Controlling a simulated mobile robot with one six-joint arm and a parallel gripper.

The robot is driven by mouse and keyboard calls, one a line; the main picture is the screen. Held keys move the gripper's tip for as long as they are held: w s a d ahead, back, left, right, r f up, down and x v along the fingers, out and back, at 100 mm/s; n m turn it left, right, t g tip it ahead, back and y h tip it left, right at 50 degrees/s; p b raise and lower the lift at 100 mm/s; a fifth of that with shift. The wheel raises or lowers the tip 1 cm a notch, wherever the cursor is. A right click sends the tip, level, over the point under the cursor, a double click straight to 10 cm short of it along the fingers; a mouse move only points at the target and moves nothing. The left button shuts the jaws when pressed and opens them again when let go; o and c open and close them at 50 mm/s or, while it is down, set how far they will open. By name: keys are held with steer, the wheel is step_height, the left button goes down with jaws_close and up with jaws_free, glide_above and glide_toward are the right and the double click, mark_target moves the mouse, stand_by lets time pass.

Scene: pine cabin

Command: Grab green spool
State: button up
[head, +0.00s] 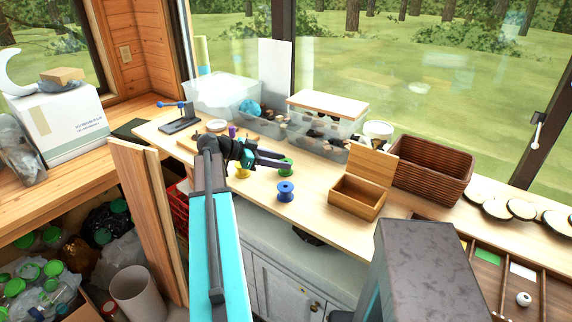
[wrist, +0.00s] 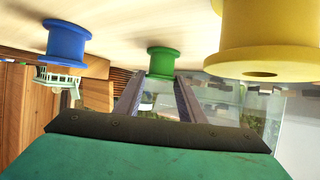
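The green spool (head: 286,167) stands upright on the wooden worktop. My gripper (head: 282,159) reaches toward it from the left, fingers apart and low over the worktop. In the wrist view, which looks upside down, the green spool (wrist: 161,62) shows in line with the gap between the two fingertips (wrist: 158,80). It is at or just beyond the tips; I cannot tell whether they touch it. Nothing is held. A blue spool (head: 286,192) stands nearer the front edge. A yellow spool (head: 242,174) stands beneath my gripper, close to the wrist camera.
An open wooden box (head: 356,197) and a brown wicker basket (head: 432,172) stand to the right. Clear bins (head: 325,126) stand behind the green spool along the window. A small clamp stand (head: 180,124) is at the left. The worktop around the blue spool is clear.

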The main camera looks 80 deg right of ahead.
steer(key=c, duration=0.4)
steer(key=shift+r, duration=0.15)
steer(key=shift+r+b, duration=1)
steer(key=shift+r, duration=0.45)
steer(key=shift+w+a+r+b, duration=0.3)
steer(key=shift+w+a+b, duration=0.5)
steer(key=shift+w+a, duration=1.1)
steer(key=shift+w+a+r+b, duration=0.3)
steer(key=shift+w+a+b, duration=0.5)
steer(key=shift+w+a, duration=1.1)
steer(key=shift+w+a+r+b, duration=0.3)
steer(key=shift+w+a+b, duration=0.7)
steer(key=shift+a, duration=1.5)
steer(key=shift+w, duration=0.25)
